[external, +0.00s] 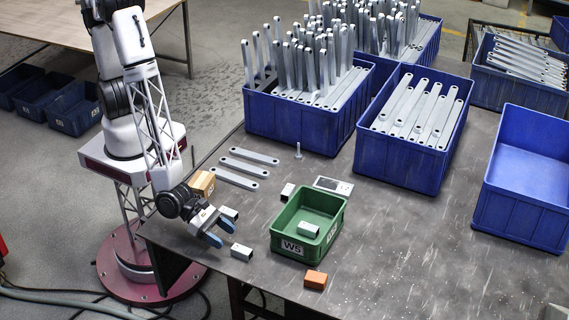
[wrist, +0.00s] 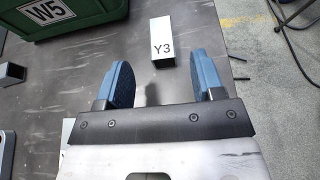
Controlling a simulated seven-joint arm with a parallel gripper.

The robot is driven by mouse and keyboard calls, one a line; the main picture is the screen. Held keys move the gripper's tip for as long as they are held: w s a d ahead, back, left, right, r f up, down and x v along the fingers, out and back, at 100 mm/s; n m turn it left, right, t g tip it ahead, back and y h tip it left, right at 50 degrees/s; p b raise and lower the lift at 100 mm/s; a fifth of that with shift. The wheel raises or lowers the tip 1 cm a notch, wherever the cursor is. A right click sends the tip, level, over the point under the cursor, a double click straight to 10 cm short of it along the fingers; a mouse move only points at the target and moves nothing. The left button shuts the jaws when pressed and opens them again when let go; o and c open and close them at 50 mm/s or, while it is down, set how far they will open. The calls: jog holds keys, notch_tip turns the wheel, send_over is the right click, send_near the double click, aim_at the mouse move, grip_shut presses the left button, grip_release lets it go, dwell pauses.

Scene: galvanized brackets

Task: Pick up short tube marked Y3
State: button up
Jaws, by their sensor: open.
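The short tube marked Y3 (wrist: 161,48) is a small pale block-like piece with black lettering on its upper face. It lies on the dark table; in the external view the tube (external: 242,252) is near the table's front edge, just past my fingertips. My gripper (external: 222,233) is low over the table with its two blue fingers spread. In the wrist view my gripper (wrist: 160,72) is open and empty, and Y3 shows in line with the gap between the fingertips. I cannot tell the exact height of the fingers above the table.
A green bin marked W5 (external: 292,247) holds a similar tube (external: 309,230). Other tubes (external: 229,213) (external: 288,190) lie nearby. An orange block (external: 316,280), a cardboard box (external: 202,183) and flat bars (external: 239,171) are on the table. Blue crates (external: 399,145) stand farther back.

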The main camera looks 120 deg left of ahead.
aim_at(238, 249)
jog(key=shift+w+f, duration=0.25)
jog(key=shift+w, duration=0.4)
jog(key=shift+f+x, duration=0.1)
jog(key=shift+x, duration=1.2)
jog(key=shift+f+x, duration=0.15)
jog(key=shift+x, duration=1.15)
jog(key=shift+s+d, duration=0.1)
jog(key=shift+c, duration=0.3)
jog(key=c, duration=1)
